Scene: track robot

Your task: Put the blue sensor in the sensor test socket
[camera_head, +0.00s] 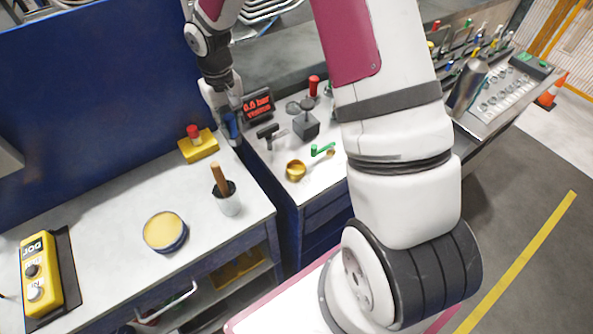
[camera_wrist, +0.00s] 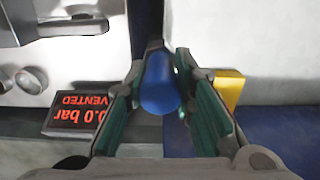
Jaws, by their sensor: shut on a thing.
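The blue sensor (camera_wrist: 160,84) is a rounded blue cylinder between the green-padded fingers of my gripper (camera_wrist: 160,62) in the wrist view. My gripper is shut on it. In the head view my gripper (camera_head: 230,112) is over the gap between the two benches, with the blue sensor (camera_head: 233,126) pointing down from it, clear of both tops. The pressure display (camera_head: 257,105) is just right of my gripper; it also shows upside down in the wrist view (camera_wrist: 78,114), reading vented. I cannot make out the sensor test socket for certain.
A yellow box with a red button (camera_head: 198,146) stands close left of my gripper. A cup with a wooden handle (camera_head: 228,198) and a yellow-filled tin (camera_head: 165,231) stand on the left bench. A grey block (camera_head: 306,124) and brass cup (camera_head: 295,171) stand on the right bench.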

